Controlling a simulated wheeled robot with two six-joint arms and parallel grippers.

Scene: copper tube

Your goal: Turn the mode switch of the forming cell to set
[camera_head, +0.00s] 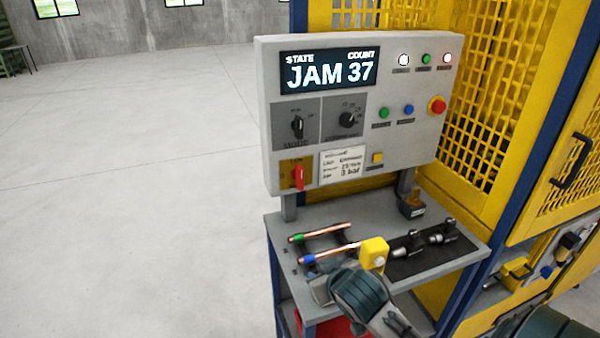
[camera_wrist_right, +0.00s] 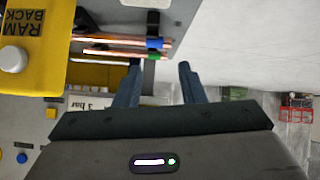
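The forming cell's grey control panel (camera_head: 270,110) stands upright in the head view, its display (camera_head: 331,72) reading "JAM 37". The mode switch (camera_head: 297,127) is a small black knob at the panel's left, below the display; its label is too small to read surely. My right gripper (camera_head: 322,289) is low in front of the bench, below and apart from the switch. In the right wrist view its two fingers (camera_wrist_right: 158,78) are spread with nothing between them. The fingertips are hard to make out in the head view. My left gripper is not in view.
Beside the mode switch are another black knob (camera_head: 348,120) and, below, a red switch (camera_head: 299,177). Copper tubes (camera_head: 320,232) with green and blue ends lie on the bench (camera_head: 450,262). A yellow button box (camera_head: 374,252) is close by my right gripper. Open floor lies left.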

